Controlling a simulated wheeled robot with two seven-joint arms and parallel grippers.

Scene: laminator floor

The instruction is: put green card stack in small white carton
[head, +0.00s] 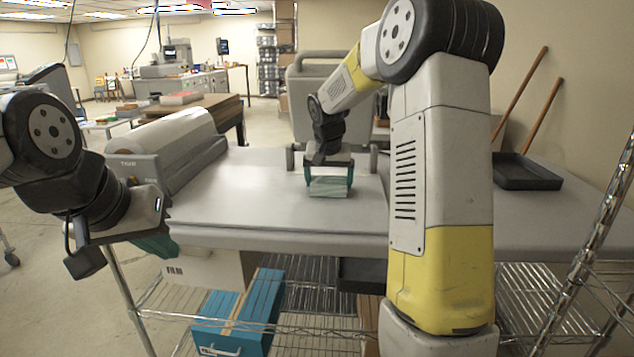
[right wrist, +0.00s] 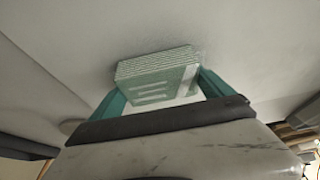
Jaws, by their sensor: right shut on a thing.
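The green card stack (head: 328,187) is a pale green block of layered cards with white bars on its face. My right gripper (head: 329,180) is shut on it, with a teal finger at each side. The stack also shows between the fingers in the right wrist view (right wrist: 157,80). It is at or just above the grey worktop; I cannot tell whether it touches. A white carton marked FILM (head: 205,269) stands below the worktop's front edge, partly hidden. My left gripper (head: 158,246) hangs by the worktop's front left corner, its fingers mostly hidden.
The grey worktop (head: 250,205) is clear left of the stack. A film roll (head: 170,140) in a machine lies at its left end. A black tray (head: 527,172) sits at the right. Blue boxes (head: 245,310) stand on the wire shelf below.

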